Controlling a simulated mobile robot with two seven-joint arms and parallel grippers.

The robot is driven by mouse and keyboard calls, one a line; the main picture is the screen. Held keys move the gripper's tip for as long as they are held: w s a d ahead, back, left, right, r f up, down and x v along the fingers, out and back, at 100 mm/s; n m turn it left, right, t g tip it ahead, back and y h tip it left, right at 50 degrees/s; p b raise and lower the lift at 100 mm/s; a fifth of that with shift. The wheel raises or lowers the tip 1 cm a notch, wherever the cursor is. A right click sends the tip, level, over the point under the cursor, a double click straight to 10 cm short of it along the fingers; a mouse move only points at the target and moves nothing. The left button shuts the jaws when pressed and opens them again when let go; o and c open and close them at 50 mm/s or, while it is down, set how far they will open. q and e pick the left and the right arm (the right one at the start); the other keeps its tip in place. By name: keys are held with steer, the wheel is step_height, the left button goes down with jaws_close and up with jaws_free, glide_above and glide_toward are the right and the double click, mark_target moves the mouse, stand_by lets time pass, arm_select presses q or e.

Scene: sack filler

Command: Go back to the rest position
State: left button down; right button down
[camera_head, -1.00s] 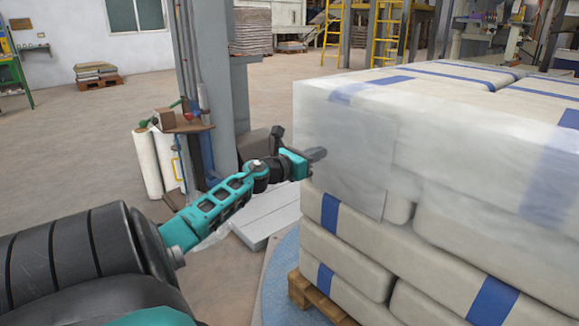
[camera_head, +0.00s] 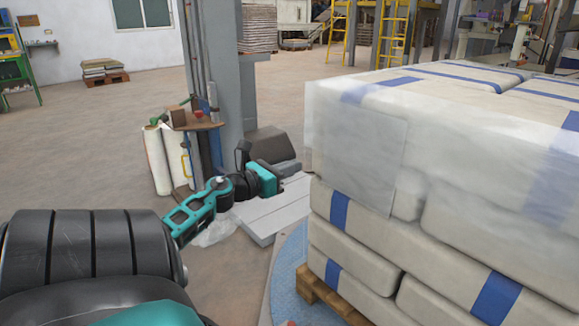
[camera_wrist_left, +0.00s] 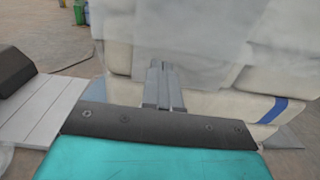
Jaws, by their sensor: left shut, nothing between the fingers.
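My left gripper (camera_head: 290,168) is to the left of the stack of sacks in the head view, apart from the film-covered face. In the left wrist view its two grey fingers (camera_wrist_left: 162,88) are together with nothing between them. The stack of cream sacks (camera_head: 365,250) with blue bands stands on a wooden pallet (camera_head: 325,298), its upper layer wrapped in clear film (camera_head: 355,145). The sacks also fill the upper middle and right of the left wrist view (camera_wrist_left: 215,105). My right gripper is not in view.
The pallet stands on a round blue turntable (camera_head: 288,270). Behind my left arm are a light grey ramp (camera_head: 262,218), a grey column (camera_head: 218,70) and white film rolls (camera_head: 158,160). Open floor (camera_head: 75,150) lies to the left.

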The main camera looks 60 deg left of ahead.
arm_select(q)
steer(key=shift+s, duration=0.1)
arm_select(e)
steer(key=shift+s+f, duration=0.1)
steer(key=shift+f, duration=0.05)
arm_select(q)
steer(key=shift+d, duration=0.1)
stand_by(0.3)
